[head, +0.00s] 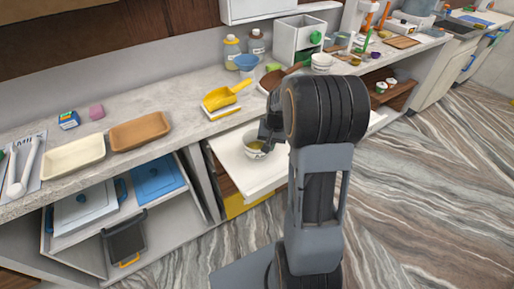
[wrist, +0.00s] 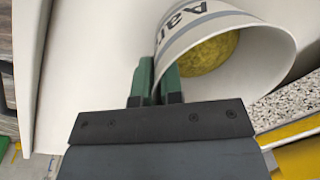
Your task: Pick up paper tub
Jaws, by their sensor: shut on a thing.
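The paper tub (head: 253,150) is white and stands at the pulled-out white board below the counter in the head view. In the wrist view the tub (wrist: 192,32) is large, with printed lettering on its side and something yellow inside. My gripper (wrist: 158,70) has its two green-tipped fingers shut on the tub's wall, one outside and one inside the rim. In the head view my gripper (head: 266,138) is at the tub, partly hidden by my arm. I cannot tell whether the tub is clear of the board.
The white pull-out board (head: 235,160) surrounds the tub and has bare room. An open shelf with blue-lidded boxes (head: 158,178) is at the left.

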